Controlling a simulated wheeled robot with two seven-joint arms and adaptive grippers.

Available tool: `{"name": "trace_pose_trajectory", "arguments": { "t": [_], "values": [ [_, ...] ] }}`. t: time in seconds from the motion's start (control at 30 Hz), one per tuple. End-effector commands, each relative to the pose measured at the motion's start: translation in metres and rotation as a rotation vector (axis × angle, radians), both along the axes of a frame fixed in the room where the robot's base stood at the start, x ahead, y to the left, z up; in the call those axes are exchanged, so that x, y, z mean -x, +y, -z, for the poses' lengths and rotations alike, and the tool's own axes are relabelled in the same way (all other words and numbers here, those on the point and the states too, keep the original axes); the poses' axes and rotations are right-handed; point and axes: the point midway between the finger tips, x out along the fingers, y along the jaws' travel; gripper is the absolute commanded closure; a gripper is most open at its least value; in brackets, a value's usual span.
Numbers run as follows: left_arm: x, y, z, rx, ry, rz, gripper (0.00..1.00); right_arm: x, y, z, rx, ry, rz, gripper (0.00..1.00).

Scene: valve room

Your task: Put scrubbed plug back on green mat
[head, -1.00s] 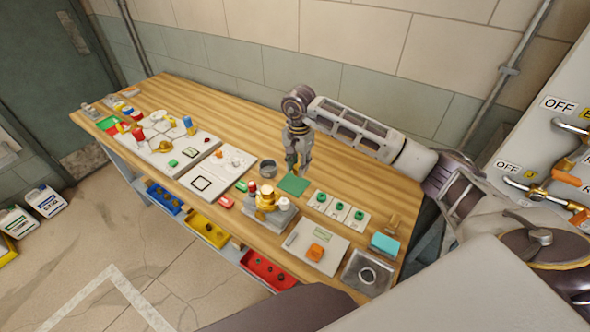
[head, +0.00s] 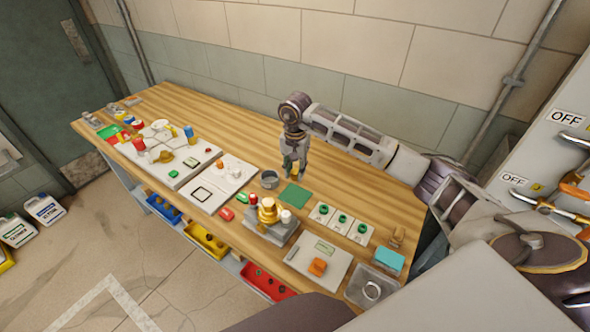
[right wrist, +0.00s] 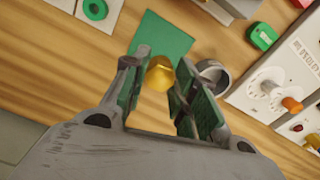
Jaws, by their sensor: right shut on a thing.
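My right gripper (head: 291,172) is above the bench, just behind the green mat (head: 293,197) in the head view. It is shut on a small brass plug (right wrist: 160,74), which shows between the fingers in the right wrist view. The plug also shows as a small yellow spot at the fingertips in the head view (head: 295,170). In the right wrist view the mat (right wrist: 163,33) lies bare beyond the plug, whose near end appears over wood. The plug's height above the bench is hard to tell. My left gripper is not in view.
A grey cup (head: 269,179) stands left of the mat, close to the right finger in the wrist view (right wrist: 214,72). A brass-topped fixture (head: 267,212) stands in front. Several plates with green rings (head: 341,221) lie to the right. Bare wood (head: 345,180) lies behind.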

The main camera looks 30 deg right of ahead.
Motion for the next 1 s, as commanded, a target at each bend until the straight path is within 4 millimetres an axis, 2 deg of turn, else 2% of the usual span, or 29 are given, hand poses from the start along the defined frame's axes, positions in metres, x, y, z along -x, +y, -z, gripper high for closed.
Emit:
{"name": "trace_pose_trajectory", "arguments": {
  "t": [0.53, 1.0],
  "values": [
    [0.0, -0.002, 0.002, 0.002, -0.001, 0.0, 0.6, 0.0, 0.0, 0.003, -0.001, -0.001, -0.001, 1.0],
    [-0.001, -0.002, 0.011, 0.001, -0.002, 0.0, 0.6, 0.0, 0.001, 0.028, -0.001, 0.001, -0.002, 1.0]
  ]
}}
